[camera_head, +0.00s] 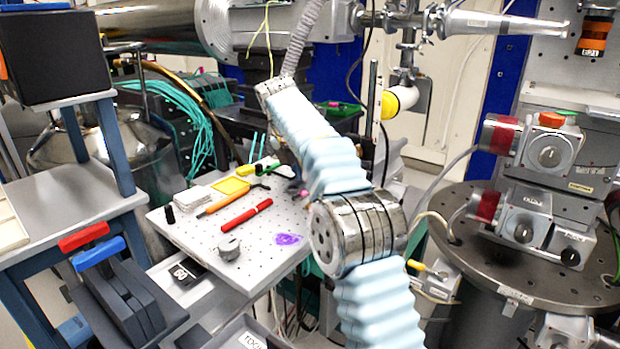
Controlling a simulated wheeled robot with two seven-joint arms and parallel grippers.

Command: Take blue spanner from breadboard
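The breadboard (188,236) is a pale grey plate with rows of holes, left of centre. On it lie a red pen-like tool (246,215), an orange-handled tool (222,203), a yellow square frame (230,186), a round metal knob (229,248) and a purple patch (288,239). I cannot make out a blue spanner on it. The light blue bellows (318,150) hide part of its right side and what lies behind. Neither of my grippers shows in this view.
A metal drum (345,235) joins the bellows in front of the breadboard's right side. Cases with red and blue handles (98,252) stand at front left, by a grey shelf (75,200). A round dark table (520,270) with boxed instruments stands at right.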

